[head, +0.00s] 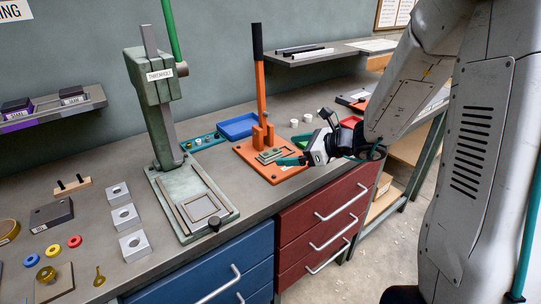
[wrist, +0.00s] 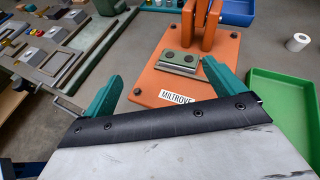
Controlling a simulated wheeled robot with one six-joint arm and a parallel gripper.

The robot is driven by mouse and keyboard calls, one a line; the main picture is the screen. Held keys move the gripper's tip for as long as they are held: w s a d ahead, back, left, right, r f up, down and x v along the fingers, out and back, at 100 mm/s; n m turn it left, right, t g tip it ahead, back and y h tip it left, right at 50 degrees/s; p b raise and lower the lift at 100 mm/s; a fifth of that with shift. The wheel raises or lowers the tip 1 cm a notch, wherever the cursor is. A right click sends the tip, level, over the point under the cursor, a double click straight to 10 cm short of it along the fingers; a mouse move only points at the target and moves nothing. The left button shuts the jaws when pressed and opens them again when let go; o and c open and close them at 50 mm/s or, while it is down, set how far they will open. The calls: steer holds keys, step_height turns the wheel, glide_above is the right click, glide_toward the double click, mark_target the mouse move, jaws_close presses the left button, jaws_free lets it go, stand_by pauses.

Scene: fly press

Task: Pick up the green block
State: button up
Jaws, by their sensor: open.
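A grey-green block (wrist: 181,57) with two dark round spots on top lies on the orange base plate of a press, in front of its orange uprights. In the head view the green block (head: 269,155) shows on the same plate, just left of my gripper. My gripper (wrist: 163,70) is open, with its two teal fingers apart and nothing between them. The right fingertip appears close to the block's right end; I cannot tell whether it touches. In the head view my gripper (head: 290,160) reaches in from the right, low over the plate.
The orange press (head: 260,90) has a tall lever with a black grip. A green press (head: 157,100) stands to its left. A blue tray (head: 238,127) is behind, and a green tray (wrist: 285,105) is at right in the wrist view. Grey blocks (head: 125,217) sit at the left.

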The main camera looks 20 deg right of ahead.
mark_target(269, 152)
steer(key=shift+w+d+f+m+t, duration=0.3)
steer(key=shift+w+d+f+m, duration=0.15)
steer(key=shift+d+f+m, duration=0.15)
steer(key=shift+w+d+f+m+h, duration=0.1)
steer(key=shift+w+f+m+h, duration=0.1)
steer(key=shift+w+m+h, duration=0.1)
steer(key=x, duration=0.7)
steer(key=shift+w+d+f, duration=0.1)
steer(key=shift+w, duration=0.25)
steer(key=c, duration=1.2)
steer(key=shift+o, duration=0.2)
